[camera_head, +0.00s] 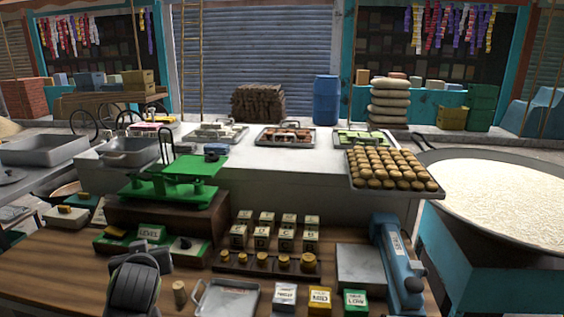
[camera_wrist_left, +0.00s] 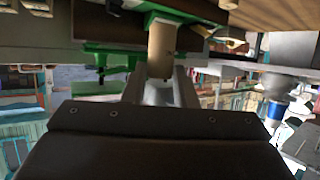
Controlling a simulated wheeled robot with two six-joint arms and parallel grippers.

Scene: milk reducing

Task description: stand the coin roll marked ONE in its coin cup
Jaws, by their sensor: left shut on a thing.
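My left gripper (camera_head: 150,250) reaches over the wooden counter at the front left, seen from behind in the head view. In the left wrist view it is shut on a tan roll (camera_wrist_left: 162,48), which sits between the two fingers. No mark can be read on it. In the head view the gripper hides the held roll. I cannot make out for sure which thing is the coin cup marked ONE. My right gripper is not in view.
A green scale (camera_head: 172,188) stands behind the gripper, with a green LEVEL box (camera_head: 151,234) before it. To the right are a dark rack (camera_head: 246,268) of round brass-coloured pieces, a grey tray (camera_head: 204,299), small labelled boxes (camera_head: 320,300) and a blue device (camera_head: 392,250).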

